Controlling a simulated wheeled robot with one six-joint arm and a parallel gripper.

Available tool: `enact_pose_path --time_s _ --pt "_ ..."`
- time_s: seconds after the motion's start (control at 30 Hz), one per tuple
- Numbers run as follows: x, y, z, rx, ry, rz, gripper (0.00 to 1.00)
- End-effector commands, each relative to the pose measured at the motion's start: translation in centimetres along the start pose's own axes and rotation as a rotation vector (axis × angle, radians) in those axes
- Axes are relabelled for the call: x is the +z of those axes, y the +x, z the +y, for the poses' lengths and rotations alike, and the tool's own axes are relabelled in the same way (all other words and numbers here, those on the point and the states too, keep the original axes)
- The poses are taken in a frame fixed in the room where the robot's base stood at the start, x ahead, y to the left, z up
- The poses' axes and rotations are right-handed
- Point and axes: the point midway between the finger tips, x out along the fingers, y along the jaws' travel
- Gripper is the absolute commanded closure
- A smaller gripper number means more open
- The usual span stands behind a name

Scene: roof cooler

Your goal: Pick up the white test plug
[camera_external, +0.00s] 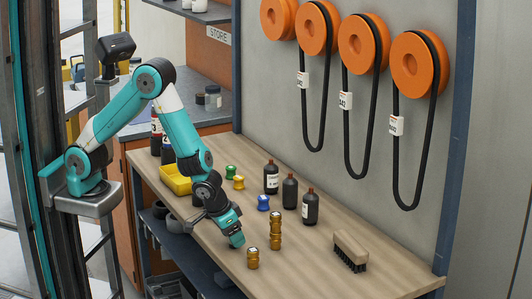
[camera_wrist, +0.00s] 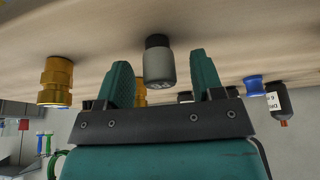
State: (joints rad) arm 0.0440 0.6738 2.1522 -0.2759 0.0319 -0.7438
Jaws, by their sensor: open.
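A grey-white plug (camera_wrist: 159,68) with a black end stands on the wooden bench top in the wrist view, which shows the scene upside down. It appears between the two fingers of my gripper (camera_wrist: 160,80), with a gap on each side. The fingers are apart and do not grip it; how deep it sits between them is hard to tell. In the external view my gripper (camera_external: 236,240) is low over the bench near its front edge, and I cannot make out the white plug there.
A brass plug (camera_external: 253,258) and stacked brass pieces (camera_external: 275,232) stand right of my gripper. Blue (camera_external: 263,203), yellow (camera_external: 238,182) and green (camera_external: 230,172) plugs, dark bottles (camera_external: 289,192) and a yellow bin (camera_external: 174,180) stand farther back. A brush (camera_external: 350,250) lies at right.

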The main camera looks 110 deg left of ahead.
Motion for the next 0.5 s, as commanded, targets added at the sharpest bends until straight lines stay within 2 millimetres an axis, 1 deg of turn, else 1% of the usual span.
enact_pose_path --time_s 0.2,0.23,0.27,0.3,0.37,0.4,0.43,0.47,0.5 --pt "-0.03 0.11 0.03 0.001 0.000 0.001 0.39" --pt "-0.03 0.11 0.03 0.001 0.000 0.001 0.44" --pt "-0.02 0.11 0.03 0.001 0.000 0.001 0.50" --pt "-0.02 0.10 0.02 0.001 0.000 0.001 0.60" --pt "-0.02 0.10 0.02 0.001 0.000 0.001 0.73" --pt "-0.02 0.09 0.02 0.001 0.000 0.001 0.83" --pt "-0.02 0.09 0.02 0.001 0.000 0.001 0.90" --pt "-0.02 0.09 0.02 0.001 0.000 0.001 0.92" --pt "-0.02 0.08 0.02 0.001 0.000 0.001 0.92"
